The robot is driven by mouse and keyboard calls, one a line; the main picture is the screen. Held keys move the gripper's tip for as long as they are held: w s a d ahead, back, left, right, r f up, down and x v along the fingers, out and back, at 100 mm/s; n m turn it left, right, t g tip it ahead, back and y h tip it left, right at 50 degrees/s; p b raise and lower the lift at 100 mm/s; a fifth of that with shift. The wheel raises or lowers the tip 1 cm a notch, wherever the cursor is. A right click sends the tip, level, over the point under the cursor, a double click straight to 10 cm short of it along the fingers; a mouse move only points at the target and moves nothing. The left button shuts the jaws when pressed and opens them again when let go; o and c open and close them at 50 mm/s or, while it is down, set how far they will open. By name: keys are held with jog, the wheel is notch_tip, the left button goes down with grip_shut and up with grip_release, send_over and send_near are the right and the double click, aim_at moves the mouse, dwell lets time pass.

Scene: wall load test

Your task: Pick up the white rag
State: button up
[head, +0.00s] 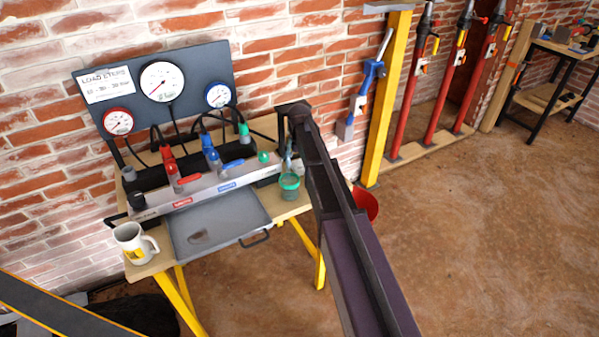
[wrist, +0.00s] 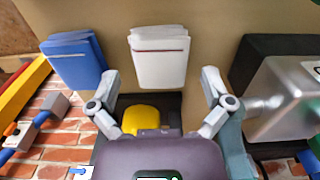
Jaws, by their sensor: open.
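The white rag (wrist: 160,62) is a folded cloth with a dark stripe. It lies flat on the tan bench top (wrist: 210,22) at the upper middle of the wrist view. My gripper (wrist: 161,78) is open, its two fingers spread to the left and right of the rag's near end. Nothing shows between the fingertips except the rag and bench, and I cannot tell how high they are above it. In the head view I cannot make out the rag, and my dark arm covers that part of the bench.
A folded blue rag (wrist: 75,60) lies left of the white one. A yellow object (wrist: 140,117) sits near my gripper. A grey metal block (wrist: 285,95) stands at right.

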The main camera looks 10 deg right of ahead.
aim_at(299, 164)
jog(key=shift+f+b, duration=0.75)
jog(key=shift+f, duration=0.3)
jog(key=c, duration=1)
jog(key=shift+o, duration=0.2)
jog(key=shift+r, duration=0.2)
notch_tip(299, 164, up, 10)
jog(key=p, duration=1)
jog(key=shift+f, duration=0.2)
